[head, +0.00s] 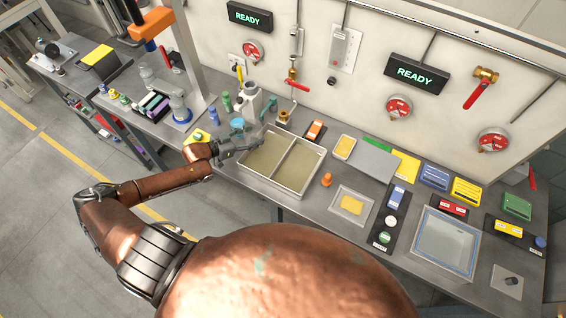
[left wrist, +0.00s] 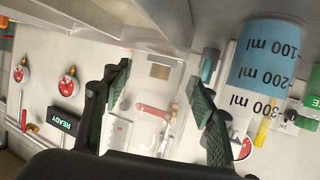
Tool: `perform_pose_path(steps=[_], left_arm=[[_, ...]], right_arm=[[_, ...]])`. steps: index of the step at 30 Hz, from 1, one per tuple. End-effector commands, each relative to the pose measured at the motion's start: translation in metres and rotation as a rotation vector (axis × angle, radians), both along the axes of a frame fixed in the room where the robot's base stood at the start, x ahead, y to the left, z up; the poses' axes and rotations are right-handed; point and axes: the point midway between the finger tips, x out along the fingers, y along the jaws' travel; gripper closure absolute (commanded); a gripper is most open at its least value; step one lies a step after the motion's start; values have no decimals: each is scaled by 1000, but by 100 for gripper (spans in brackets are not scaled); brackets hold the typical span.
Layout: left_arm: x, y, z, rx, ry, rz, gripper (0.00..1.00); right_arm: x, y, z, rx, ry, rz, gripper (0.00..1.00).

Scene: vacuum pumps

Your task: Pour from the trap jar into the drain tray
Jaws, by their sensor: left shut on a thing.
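The drain tray (head: 319,160), a shallow metal tray with two compartments of dull liquid, sits on the bench in the middle of the head view. My left gripper (head: 250,142) is at its back left corner. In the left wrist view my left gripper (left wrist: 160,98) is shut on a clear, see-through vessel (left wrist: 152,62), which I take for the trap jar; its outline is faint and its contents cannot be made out. A graduated container with a blue part (left wrist: 268,70) stands close by the right finger; a blue cup (head: 237,125) shows behind the gripper in the head view. My right gripper is out of view.
A white bottle (head: 251,100) and a brass valve with a red handle (head: 291,86) stand behind the gripper. Small trays, cards and a large clear-lidded bin (head: 444,243) crowd the bench's right side.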

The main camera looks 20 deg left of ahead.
Motion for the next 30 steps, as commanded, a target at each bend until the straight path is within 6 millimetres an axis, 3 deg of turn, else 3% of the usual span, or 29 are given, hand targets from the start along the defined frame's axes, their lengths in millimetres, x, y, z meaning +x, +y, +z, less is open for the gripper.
perform_pose_path(steps=[13,24,30], left_arm=[[0,-2,6,3,-3,-1,83],[0,-2,36,3,-3,-1,83],[0,-2,34,4,-3,-2,83]], right_arm=[[1,0,7,0,-1,0,60],[2,0,35,0,-4,0,60],[2,-1,34,-2,-4,1,60]])
